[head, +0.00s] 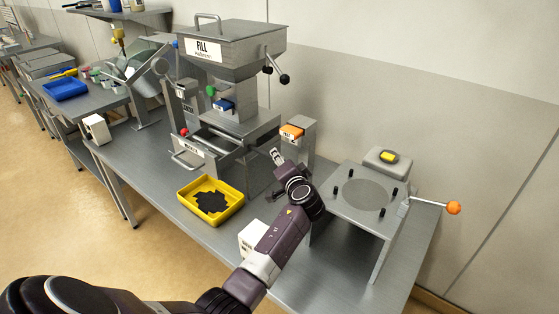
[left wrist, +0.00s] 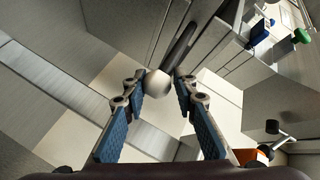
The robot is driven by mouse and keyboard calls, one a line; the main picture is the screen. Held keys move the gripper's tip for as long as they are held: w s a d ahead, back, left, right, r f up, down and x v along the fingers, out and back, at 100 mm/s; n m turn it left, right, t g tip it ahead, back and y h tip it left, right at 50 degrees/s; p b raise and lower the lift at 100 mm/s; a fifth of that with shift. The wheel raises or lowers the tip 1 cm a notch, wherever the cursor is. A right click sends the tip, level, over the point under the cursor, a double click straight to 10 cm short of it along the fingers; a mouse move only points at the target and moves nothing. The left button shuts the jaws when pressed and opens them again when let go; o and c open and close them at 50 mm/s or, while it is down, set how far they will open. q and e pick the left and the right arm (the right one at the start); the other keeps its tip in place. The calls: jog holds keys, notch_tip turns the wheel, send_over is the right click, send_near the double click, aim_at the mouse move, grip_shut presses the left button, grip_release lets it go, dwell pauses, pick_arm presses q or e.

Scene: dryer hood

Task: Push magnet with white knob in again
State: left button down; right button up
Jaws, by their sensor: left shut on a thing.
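My left gripper (head: 277,157) is at the right side of the grey FILL machine (head: 232,60), near its lower part. In the left wrist view its two blue-padded fingers (left wrist: 160,84) are shut on a round white knob (left wrist: 157,88). A dark rod (left wrist: 181,44) runs up and away just behind the knob; I take it to be the magnet, but cannot tell how far in it sits. The white knob cannot be made out in the head view. My right gripper is not in view.
An orange-topped grey post (head: 291,132) stands close right of the gripper. A yellow tray (head: 235,212) with dark material lies to the left. A grey stand (head: 340,202) with an orange-knobbed lever (head: 453,208) is at the right. A white box (head: 252,236) is partly behind my arm.

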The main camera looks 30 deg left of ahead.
aim_at(260, 153)
pick_arm(q)
jog(key=a, duration=0.2)
jog(key=a+b, duration=0.1)
jog(key=a, duration=0.2)
jog(key=a+f, duration=0.1)
jog(key=a, duration=0.2)
jog(key=shift+w+a, duration=0.2)
jog(key=shift+r, duration=0.15)
jog(key=c, duration=1.7)
grip_release()
jog(key=shift+c, duration=0.2)
jog(key=shift+o, duration=0.4)
jog(key=shift+a, duration=0.1)
jog(key=v, duration=1.2)
jog(key=shift+w, duration=0.1)
